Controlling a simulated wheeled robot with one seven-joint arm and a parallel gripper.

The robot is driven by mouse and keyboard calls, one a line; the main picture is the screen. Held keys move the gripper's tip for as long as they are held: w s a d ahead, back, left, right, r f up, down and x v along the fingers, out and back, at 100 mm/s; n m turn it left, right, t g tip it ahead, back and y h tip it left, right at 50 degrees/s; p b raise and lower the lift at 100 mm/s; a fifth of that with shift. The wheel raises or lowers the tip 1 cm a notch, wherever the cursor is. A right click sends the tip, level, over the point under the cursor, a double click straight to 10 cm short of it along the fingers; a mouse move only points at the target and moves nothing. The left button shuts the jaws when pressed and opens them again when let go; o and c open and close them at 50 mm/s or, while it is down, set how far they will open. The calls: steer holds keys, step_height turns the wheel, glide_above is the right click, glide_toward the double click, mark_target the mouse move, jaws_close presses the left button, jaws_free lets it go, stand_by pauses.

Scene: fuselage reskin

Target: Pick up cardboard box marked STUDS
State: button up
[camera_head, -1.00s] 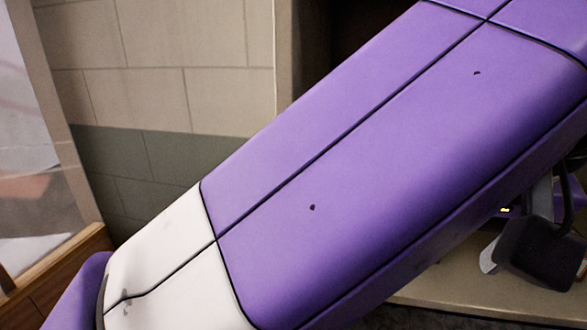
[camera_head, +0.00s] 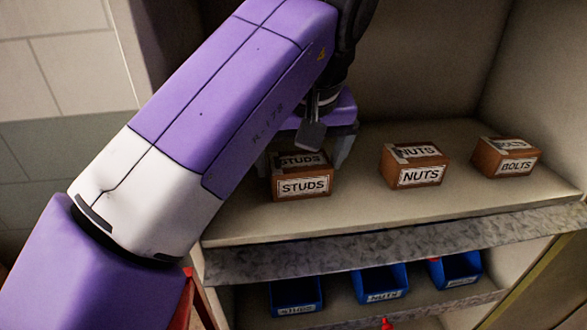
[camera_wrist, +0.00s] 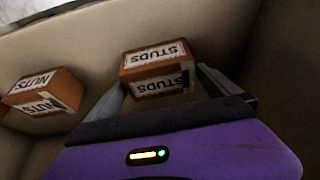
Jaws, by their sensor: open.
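The cardboard box marked STUDS (camera_head: 303,186) sits upright on the upper shelf, the leftmost of the boxes there. It also shows in the wrist view (camera_wrist: 158,68), where it looks upside down just beyond the finger tips. My gripper (camera_head: 310,155) is open above and behind the box in the head view, with a finger showing on either side of it. In the wrist view my gripper (camera_wrist: 165,88) has its two fingers spread, with the box in line with the gap between them. Whether the fingers touch the box cannot be told.
A NUTS box (camera_head: 413,166) and a BOLTS box (camera_head: 506,157) stand to the right on the same shelf (camera_head: 370,205). Blue bins (camera_head: 380,284) sit on the shelf below. The cabinet's back wall rises behind the boxes. Shelf room is clear between the boxes.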

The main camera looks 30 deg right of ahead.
steer(key=shift+w+f, duration=0.15)
steer(key=shift+f, duration=0.2)
steer(key=shift+c, duration=0.2)
steer(key=c, duration=1.7)
steer(key=shift+r, duration=0.25)
